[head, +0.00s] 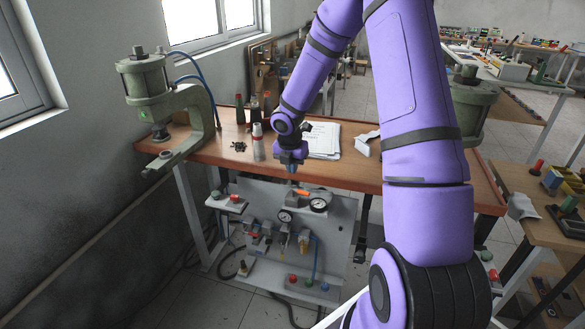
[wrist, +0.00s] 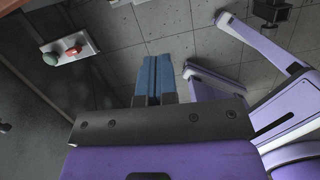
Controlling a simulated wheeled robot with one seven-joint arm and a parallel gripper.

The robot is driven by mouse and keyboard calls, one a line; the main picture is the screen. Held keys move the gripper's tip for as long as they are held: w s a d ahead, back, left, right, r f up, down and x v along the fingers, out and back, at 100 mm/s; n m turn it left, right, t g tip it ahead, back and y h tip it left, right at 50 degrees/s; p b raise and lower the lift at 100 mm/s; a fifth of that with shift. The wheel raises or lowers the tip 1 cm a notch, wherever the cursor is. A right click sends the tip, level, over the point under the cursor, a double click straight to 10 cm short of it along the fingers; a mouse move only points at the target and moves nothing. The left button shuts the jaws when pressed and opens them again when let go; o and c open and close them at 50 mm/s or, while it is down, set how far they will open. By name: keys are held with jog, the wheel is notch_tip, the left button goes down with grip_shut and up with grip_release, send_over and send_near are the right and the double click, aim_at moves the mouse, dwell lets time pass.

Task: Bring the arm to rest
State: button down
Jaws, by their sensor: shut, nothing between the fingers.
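My purple arm reaches across the right half of the head view, bent at a high elbow, with its forearm hanging down to the wrist. My gripper (head: 291,168) points down in front of the wooden bench's (head: 225,150) front edge, above the pneumatic panel. In the wrist view my gripper's blue fingers (wrist: 157,80) are pressed together with nothing between them. Tiled floor shows beyond the fingertips in the wrist view.
A green press (head: 170,105) stands at the bench's left; another (head: 472,105) is partly behind my arm. The panel (head: 335,235) with gauges stands below.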

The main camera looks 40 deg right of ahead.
jog(key=s+a+r+m+t+h, duration=0.1)
jog(key=s+a+r+m, duration=0.1)
jog(key=s+r+m, duration=0.35)
jog(key=s+a+r+m, duration=0.2)
jog(key=a+r+m, duration=0.1)
jog(key=r, duration=0.6)
jog(key=s+a+r+m+t+h, duration=0.15)
jog(key=s+r+m, duration=0.25)
jog(key=r, duration=0.4)
jog(key=s+a+r+m+y, duration=0.1)
jog(key=s+a+r+m, duration=0.1)
jog(key=s+m, duration=0.2)
jog(key=s+a+r+m+t+y, duration=0.1)
jog(key=s+a+r+m+y, duration=0.1)
jog(key=s, duration=0.7)
jog(key=s+a+r+m+y, duration=0.1)
jog(key=s+a+r+m, duration=0.3)
jog(key=s+m, duration=0.2)
jog(key=shift+s+a, duration=0.15)
jog(key=shift+s, duration=0.25)
jog(key=shift+w+t, duration=0.1)
jog(key=shift+t, duration=0.15)
